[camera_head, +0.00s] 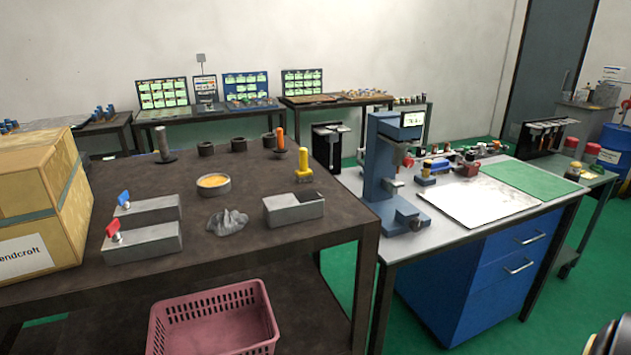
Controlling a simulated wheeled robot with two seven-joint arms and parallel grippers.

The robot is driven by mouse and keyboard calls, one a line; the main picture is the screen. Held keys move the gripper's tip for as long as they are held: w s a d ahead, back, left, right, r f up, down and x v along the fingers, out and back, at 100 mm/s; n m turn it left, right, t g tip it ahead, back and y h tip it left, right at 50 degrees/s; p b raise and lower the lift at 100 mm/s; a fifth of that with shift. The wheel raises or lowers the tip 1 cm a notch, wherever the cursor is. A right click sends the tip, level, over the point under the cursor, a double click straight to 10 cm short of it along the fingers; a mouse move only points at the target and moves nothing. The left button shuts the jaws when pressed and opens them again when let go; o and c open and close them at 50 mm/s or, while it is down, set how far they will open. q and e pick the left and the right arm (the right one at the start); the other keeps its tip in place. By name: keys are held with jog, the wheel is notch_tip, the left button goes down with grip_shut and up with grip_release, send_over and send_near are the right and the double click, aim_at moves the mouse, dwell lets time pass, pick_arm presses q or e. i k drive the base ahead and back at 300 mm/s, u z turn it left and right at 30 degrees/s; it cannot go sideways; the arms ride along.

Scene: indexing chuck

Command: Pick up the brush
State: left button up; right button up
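What looks like the brush, a yellow-handled piece (304,164) with a wider lower end, stands upright on the dark table near its right side. It is just behind a grey open-topped metal box (286,212), whose rim is close to its lower end. Its bristles are too small to make out clearly. Neither of my grippers shows in the head view.
On the dark table (250,258) are a grey rag (228,221), a round tin (213,186), two grey blocks with blue and red clamps, an orange-handled tool (280,142) and a large carton (40,205). A pink basket (215,325) sits below. A blue press (386,165) stands right.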

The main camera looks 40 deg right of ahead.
aim_at(305, 175)
jog(key=u, duration=0.65)
jog(key=i, duration=0.6)
jog(key=z, duration=2.1)
